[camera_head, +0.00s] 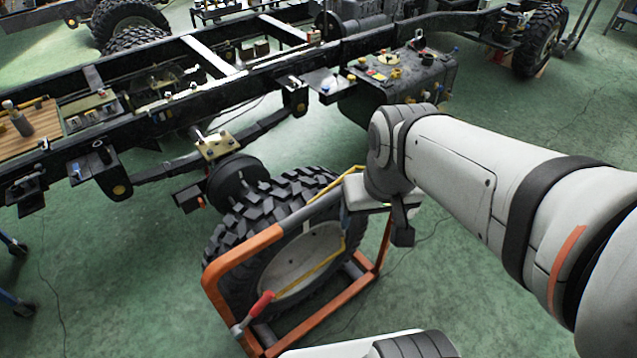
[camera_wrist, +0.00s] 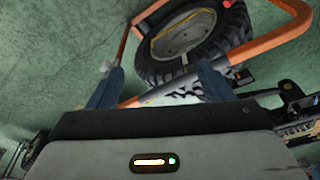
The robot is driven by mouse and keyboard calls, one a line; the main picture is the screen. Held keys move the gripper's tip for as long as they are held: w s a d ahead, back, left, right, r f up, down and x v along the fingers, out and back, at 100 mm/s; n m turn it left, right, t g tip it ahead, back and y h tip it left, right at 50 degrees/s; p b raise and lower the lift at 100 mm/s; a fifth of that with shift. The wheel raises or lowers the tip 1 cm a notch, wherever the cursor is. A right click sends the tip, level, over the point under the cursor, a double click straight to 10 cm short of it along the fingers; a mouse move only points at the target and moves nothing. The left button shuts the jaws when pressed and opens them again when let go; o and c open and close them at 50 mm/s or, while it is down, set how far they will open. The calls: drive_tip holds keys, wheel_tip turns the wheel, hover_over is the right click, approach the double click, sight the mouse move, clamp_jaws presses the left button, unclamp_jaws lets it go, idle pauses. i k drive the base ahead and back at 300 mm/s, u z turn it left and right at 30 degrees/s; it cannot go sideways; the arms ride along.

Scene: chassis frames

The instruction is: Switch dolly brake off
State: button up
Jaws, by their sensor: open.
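The dolly (camera_head: 238,249) is an orange tubular frame around a large upright tyre (camera_head: 285,204). A lever with a red grip (camera_head: 262,305), which looks like the brake, sits at its near lower corner and slants up to the right. My gripper (camera_head: 347,218) is over the dolly's upper right part, well away from that lever, and partly hidden by my wrist. In the wrist view my gripper (camera_wrist: 157,78) is open with nothing between its fingers. The dolly's orange bar (camera_wrist: 262,42) and tyre (camera_wrist: 192,40) show beyond them.
A black truck chassis frame (camera_head: 180,95) crosses behind the dolly, with a brake drum hub (camera_head: 238,178) near the tyre. A dark tank (camera_head: 400,80) hangs on the frame. Green floor (camera_head: 110,270) is open to the left of the dolly.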

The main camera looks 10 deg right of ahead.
sight(237, 332)
drive_tip(key=z, duration=0.5)
drive_tip(key=k, duration=1.1)
drive_tip(key=u, duration=0.35)
